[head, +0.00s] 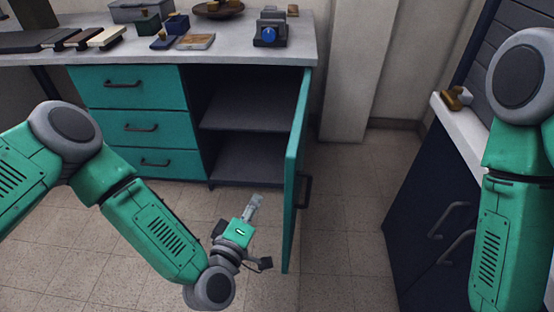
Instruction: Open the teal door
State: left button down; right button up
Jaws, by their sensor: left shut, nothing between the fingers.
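The teal door (294,172) stands wide open at the right end of the desk, swung out toward me. Its dark handle (304,190) shows on the outer face. The cabinet behind it is open, with an empty grey shelf (247,118) inside. My left gripper (256,202) is shut and empty. It appears in front of the cabinet opening, to the left of the door, on its inner side. I see a gap between the fingertips and the door in the picture. My right arm comes down at the right edge, and its gripper is out of view.
Teal drawers (127,110) are left of the opening. The grey desktop (235,47) holds boxes, a bowl (218,9) and a device with a blue knob (269,32). A dark cabinet (425,215) stands at right. Tiled floor (345,230) between is clear.

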pick_arm(q)
notch_tip(320, 180, up, 4)
jog(key=s+a+n+h+p, duration=0.1)
jog(key=s+a+n+h, duration=0.1)
jog(key=a+n, duration=0.1)
jog(key=w+d+b, duration=0.2)
jog(key=w+d, duration=0.5)
jog(key=w, duration=0.2)
jog(key=shift+w+d+r+b, duration=0.15)
jog(key=shift+d+r+b, duration=0.05)
jog(key=shift+b, duration=0.15)
jog(key=d+n+y+b, duration=0.1)
jog(key=d+y+b, duration=0.1)
jog(key=d, duration=1.1)
jog(key=shift+n+t+y, duration=0.4)
